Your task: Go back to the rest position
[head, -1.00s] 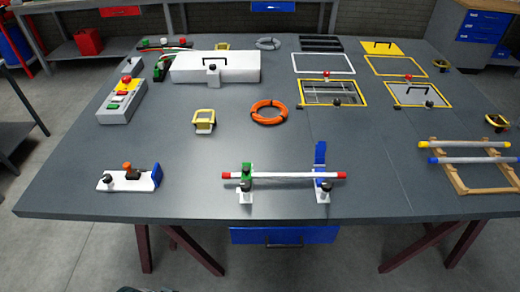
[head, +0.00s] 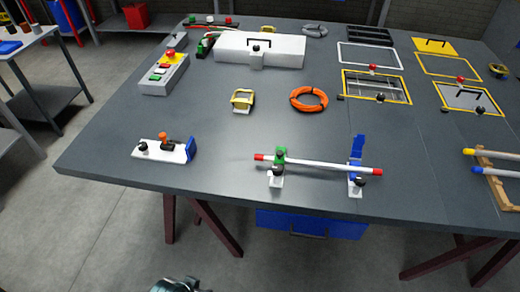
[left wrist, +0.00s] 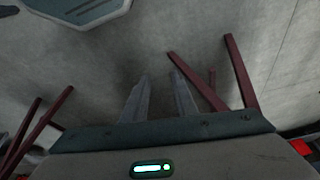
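My left gripper (left wrist: 161,82) shows in the left wrist view, with its two fingers apart and nothing between them. In the head view only a small part of my own body shows at the bottom edge, and no fingers can be made out there. My right gripper is in neither view. The white rod with red ends (head: 322,164) rests across a green-topped holder (head: 278,166) and a blue-topped holder (head: 357,165) near the table's front edge.
The large grey table (head: 225,215) stands ahead, with its front edge clear of me. An orange coil (head: 309,99), a yellow block (head: 243,100), a control box (head: 165,74) and a white case (head: 258,50) stand on it. Open floor lies at the left and front.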

